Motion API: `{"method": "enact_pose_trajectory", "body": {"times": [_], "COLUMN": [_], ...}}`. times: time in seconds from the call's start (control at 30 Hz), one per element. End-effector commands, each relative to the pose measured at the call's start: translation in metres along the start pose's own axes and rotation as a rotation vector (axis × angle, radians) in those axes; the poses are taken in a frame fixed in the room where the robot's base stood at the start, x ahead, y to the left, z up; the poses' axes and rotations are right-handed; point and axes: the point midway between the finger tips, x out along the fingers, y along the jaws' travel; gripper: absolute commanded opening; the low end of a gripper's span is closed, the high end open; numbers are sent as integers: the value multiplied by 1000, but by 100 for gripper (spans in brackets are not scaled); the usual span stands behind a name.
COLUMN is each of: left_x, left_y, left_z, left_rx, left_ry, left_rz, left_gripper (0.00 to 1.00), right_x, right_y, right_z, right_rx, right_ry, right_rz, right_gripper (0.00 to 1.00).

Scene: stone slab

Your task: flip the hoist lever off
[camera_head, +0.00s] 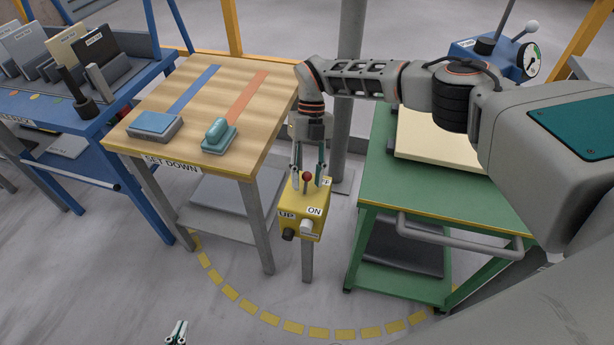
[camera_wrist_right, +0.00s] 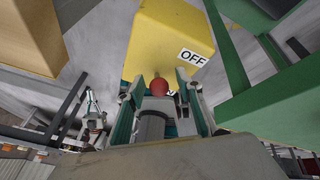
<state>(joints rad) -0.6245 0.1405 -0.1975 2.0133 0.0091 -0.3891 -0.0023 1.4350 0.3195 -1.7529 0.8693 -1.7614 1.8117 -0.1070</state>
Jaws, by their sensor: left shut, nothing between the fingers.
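The yellow hoist control box (camera_head: 298,222) stands on a post between two tables, with ON, OFF and UP labels. Its lever (camera_head: 307,177) has a red ball knob, and I cannot tell its exact tilt. My right gripper (camera_head: 310,172) points down over the box, its fingers open on either side of the knob. In the right wrist view the red knob (camera_wrist_right: 158,87) sits between the spread fingers (camera_wrist_right: 160,100), with the OFF label beyond; contact is unclear. My left gripper (camera_head: 177,332) is shut and empty, low at the bottom edge, far from the box.
A wooden set-down table (camera_head: 205,105) stands left of the box, bearing a blue-topped block (camera_head: 155,125) and a teal-handled piece (camera_head: 218,135). A green cart (camera_head: 440,187) stands close on the right. A grey pole (camera_head: 350,95) rises behind. The floor in front is clear.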

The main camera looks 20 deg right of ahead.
Motion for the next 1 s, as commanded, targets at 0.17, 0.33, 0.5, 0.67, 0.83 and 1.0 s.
{"method": "enact_pose_trajectory", "body": {"times": [0.17, 0.33, 0.5, 0.67, 0.83, 1.0], "left_x": [-1, -3, -3, -2, -2, -2], "left_y": [3, 5, 4, 4, 4, 4], "left_z": [2, 7, 5, 5, 4, 4], "left_rx": [-2, -1, -1, -2, -2, -2], "left_ry": [-3, -12, -10, -8, -8, -7], "left_rz": [4, 9, 7, 6, 6, 6], "left_gripper": [0, 0, 0, 0, 0, 0], "right_x": [0, -6, -31, -64, -96, -114], "right_y": [0, 1, 1, 1, 0, 0], "right_z": [0, 0, 1, 1, 1, 0], "right_rx": [0, 0, 1, 1, 3, 1], "right_ry": [0, -2, -4, -4, -3, -2], "right_rz": [0, 0, 1, 0, -1, -1], "right_gripper": [35, 35, 35, 35, 35, 35]}}
